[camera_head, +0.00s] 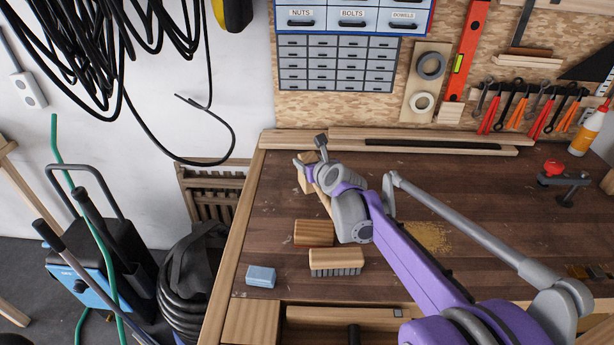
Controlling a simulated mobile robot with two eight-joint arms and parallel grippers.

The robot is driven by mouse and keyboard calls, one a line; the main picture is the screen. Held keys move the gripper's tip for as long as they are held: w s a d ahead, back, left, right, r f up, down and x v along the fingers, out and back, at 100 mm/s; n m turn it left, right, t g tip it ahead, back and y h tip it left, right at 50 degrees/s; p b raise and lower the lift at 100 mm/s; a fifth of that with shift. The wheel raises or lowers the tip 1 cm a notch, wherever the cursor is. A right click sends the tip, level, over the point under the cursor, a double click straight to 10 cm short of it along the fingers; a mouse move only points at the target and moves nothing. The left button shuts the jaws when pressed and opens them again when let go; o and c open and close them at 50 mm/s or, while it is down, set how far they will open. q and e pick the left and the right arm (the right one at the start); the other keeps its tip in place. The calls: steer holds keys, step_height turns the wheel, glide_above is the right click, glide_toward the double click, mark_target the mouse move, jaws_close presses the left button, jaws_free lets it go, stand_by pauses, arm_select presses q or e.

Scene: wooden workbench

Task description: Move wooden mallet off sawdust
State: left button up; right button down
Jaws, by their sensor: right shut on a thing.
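The wooden mallet (304,180) is at the back left of the workbench. Its pale head shows beside my right gripper (309,162), and part of its handle runs toward the front, partly hidden by my wrist. My right gripper is shut on the mallet. I cannot tell whether the mallet touches the bench top. The sawdust (430,236) is a yellowish patch on the dark bench top, to the right of my right forearm and well apart from the mallet. My left gripper is not in view.
A wooden block (314,234), a brush (336,259) and a blue block (261,276) lie at the front left of the workbench (480,190). A dark clamp with a red knob (554,168) and a glue bottle (588,132) stand at the right. Planks line the back.

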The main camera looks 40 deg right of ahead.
mark_target(324, 193)
steer(key=shift+f, duration=2)
steer(key=shift+f+b, duration=0.1)
steer(key=shift+b, duration=0.25)
steer(key=shift+c, duration=0.6)
jaws_free()
steer(key=shift+r, duration=0.2)
steer(key=p+v, duration=0.1)
steer(key=v, duration=1.1)
steer(key=shift+p, duration=0.35)
